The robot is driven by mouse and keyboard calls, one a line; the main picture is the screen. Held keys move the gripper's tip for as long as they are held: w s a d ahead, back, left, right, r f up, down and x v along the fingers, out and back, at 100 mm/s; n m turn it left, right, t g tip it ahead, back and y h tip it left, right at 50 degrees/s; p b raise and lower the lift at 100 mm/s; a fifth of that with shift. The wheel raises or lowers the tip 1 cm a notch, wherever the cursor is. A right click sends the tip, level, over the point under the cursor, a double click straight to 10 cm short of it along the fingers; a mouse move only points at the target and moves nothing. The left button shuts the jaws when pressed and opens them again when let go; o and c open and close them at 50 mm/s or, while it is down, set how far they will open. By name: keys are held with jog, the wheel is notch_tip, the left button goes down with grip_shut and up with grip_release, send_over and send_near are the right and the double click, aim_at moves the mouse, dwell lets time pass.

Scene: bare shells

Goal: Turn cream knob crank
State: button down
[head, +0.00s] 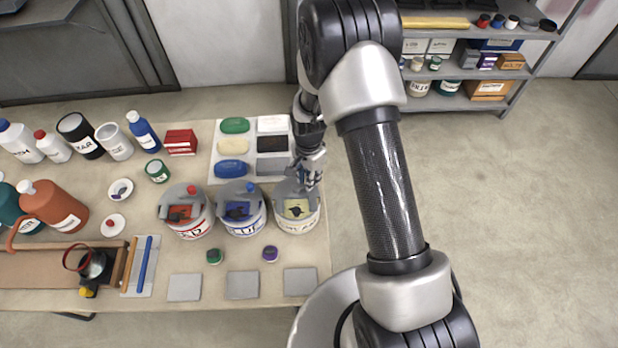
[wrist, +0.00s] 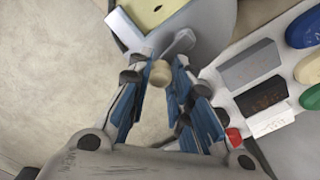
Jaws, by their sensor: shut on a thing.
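The cream knob (wrist: 160,73) shows between the blue-padded fingers of my gripper (wrist: 162,82) in the wrist view. My gripper is shut on it. The knob sits at the end of a grey crank arm (wrist: 181,42) beside the rim of a grey-topped pot. In the head view that pot (head: 298,222) is the rightmost of three, with a pale yellow patch in its top. My gripper (head: 310,180) is over the pot's back right rim there and hides the knob.
A pot with a red top (head: 187,214) and a pot with a blue top (head: 240,212) stand to the left. A white tray (head: 217,172) with coloured blocks lies just behind. Bottles crowd the table's left. Grey pads (head: 243,285) lie in front. Open floor is to the right.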

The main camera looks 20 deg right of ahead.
jog(key=n, duration=0.1)
jog(key=w+n+b, duration=0.1)
jog(key=n, duration=0.1)
jog(key=shift+w+a+n, duration=0.1)
jog(key=shift+w+n, duration=0.05)
jog(key=shift+n, duration=0.15)
jog(key=n, duration=0.1)
jog(key=w+n, duration=0.1)
jog(key=shift+a+n+b, duration=0.25)
jog(key=shift+n+b, duration=0.05)
jog(key=shift+b, duration=0.05)
jog(key=n, duration=0.2)
jog(key=w+a+n+b, duration=0.1)
jog(key=n, duration=0.2)
jog(key=shift+w+a+n, duration=0.15)
jog(key=shift+a+n, duration=0.05)
jog(key=shift+n, duration=0.1)
jog(key=n, duration=0.1)
jog(key=a+n, duration=0.1)
jog(key=n, duration=0.1)
jog(key=a+n, duration=0.1)
jog(key=n, duration=0.1)
jog(key=shift+w+b, duration=0.25)
jog(key=shift+b, duration=0.15)
jog(key=n, duration=0.2)
jog(key=a+n, duration=0.1)
jog(key=n, duration=0.3)
jog(key=shift+s+a, duration=0.25)
jog(key=shift+a, duration=0.15)
